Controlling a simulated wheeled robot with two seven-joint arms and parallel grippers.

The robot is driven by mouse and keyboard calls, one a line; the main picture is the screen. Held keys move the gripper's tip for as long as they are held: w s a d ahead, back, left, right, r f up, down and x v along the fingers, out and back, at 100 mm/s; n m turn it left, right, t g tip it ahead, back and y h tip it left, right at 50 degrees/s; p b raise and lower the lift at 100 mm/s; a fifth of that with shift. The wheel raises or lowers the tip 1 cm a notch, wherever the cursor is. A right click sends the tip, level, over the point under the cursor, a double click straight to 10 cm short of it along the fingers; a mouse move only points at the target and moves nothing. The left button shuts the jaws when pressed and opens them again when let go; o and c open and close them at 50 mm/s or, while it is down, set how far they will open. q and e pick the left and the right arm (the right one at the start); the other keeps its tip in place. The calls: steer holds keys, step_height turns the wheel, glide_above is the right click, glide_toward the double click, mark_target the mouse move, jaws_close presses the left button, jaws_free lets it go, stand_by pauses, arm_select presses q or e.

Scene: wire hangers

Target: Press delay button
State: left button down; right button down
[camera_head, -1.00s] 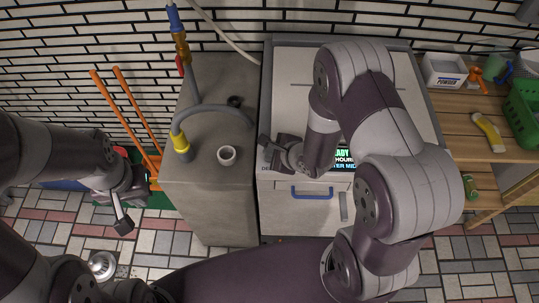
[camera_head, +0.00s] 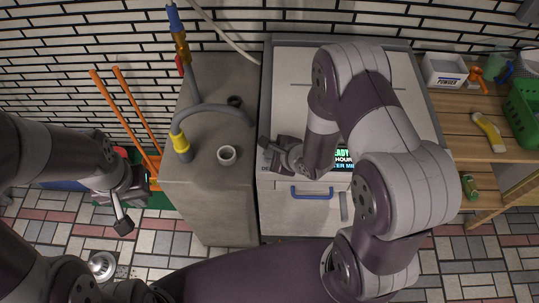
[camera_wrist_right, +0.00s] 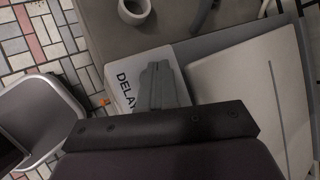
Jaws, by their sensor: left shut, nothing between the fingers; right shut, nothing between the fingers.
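A white machine (camera_head: 292,75) with a lit display (camera_head: 343,160) on its front panel stands in the middle of the head view. A "DELAY" label (camera_wrist_right: 127,90) shows on a pale panel in the right wrist view. My right gripper (camera_head: 265,142) is shut and empty over the panel's left end. In the wrist view its fingers (camera_wrist_right: 160,84) are just beside the label; they hide part of the panel, and I cannot tell whether they touch it. The delay button itself is not clearly visible. My left gripper (camera_head: 123,225) is shut and empty over the floor at left.
A grey counter (camera_head: 195,195) with a hose tap (camera_head: 180,142) and a white cup (camera_head: 227,155) adjoins the machine's left side. A blue-handled drawer (camera_head: 311,191) is below the display. A wooden shelf (camera_head: 465,135) with bottles and a green basket (camera_head: 522,112) is at right.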

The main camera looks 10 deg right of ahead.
steer(key=shift+f, duration=0.45)
stand_by(0.3)
steer(key=shift+r, duration=0.15)
steer(key=shift+r+p, duration=0.7)
step_height(320, 180, up, 5)
steer(key=p, duration=0.5)
steer(key=shift+r, duration=0.1)
stand_by(0.7)
